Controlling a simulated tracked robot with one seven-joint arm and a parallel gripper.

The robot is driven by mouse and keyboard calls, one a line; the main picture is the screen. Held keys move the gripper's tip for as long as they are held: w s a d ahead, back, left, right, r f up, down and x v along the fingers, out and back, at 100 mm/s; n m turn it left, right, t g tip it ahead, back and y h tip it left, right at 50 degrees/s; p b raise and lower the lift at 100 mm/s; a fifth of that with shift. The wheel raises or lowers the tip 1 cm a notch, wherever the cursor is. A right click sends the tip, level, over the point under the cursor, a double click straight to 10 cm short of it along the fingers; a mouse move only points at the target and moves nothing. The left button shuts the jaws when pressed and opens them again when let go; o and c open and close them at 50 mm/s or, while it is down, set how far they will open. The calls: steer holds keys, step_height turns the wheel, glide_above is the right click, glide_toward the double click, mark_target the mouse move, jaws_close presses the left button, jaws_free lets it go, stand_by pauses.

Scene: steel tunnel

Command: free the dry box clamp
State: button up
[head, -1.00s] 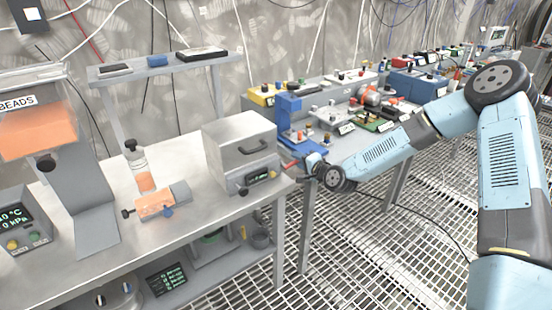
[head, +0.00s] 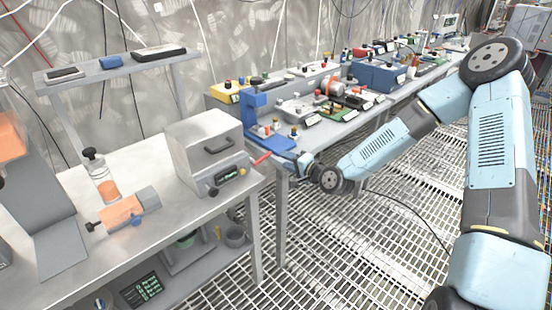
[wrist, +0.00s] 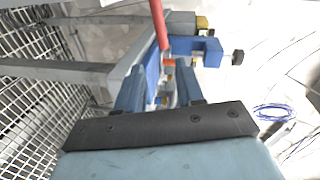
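The grey box with a dark handle (head: 207,150), which looks like the dry box, stands at the right end of the near bench. A red bar (head: 262,158) shows beside its right side; I cannot tell what it is fixed to. I cannot make out a clamp for certain. A blue stand (head: 257,110) stands just beyond. In the wrist view the red bar (wrist: 160,25) runs down from the top edge to the blue stand (wrist: 195,47). My gripper (wrist: 160,82) is open, its blue fingers apart, with the red bar's end beyond the tips. My gripper (head: 305,163) is right of the bar, holding nothing visible.
The far bench carries blue boxes (head: 378,75) and many small devices. A grated floor (head: 345,240) lies open below my arm, with a black cable across it.

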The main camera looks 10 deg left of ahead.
steer(key=v, duration=0.5)
steer(key=shift+w+d, duration=0.15)
steer(key=shift+w, duration=0.15)
steer(key=s+d+r+n+g+h, duration=0.2)
steer(key=s+d+r+n+h, duration=0.15)
steer(key=d+r+h, duration=0.4)
steer(key=s+d+r+n+g+h, duration=0.1)
steer(key=s+d+r+n+h, duration=0.25)
steer(key=d+r, duration=0.7)
steer(key=s+d+r, duration=0.3)
steer(key=s+r, duration=0.1)
steer(key=s, duration=0.3)
steer(key=s+d+r+g, duration=0.1)
steer(key=s+d+r, duration=0.2)
steer(key=s, duration=0.5)
steer(key=s+d+r+m+h, duration=0.1)
steer(key=s+d+r, duration=0.3)
steer(key=s, duration=0.4)
steer(key=shift+s+r+g, duration=0.15)
steer(key=shift+r+g, duration=0.15)
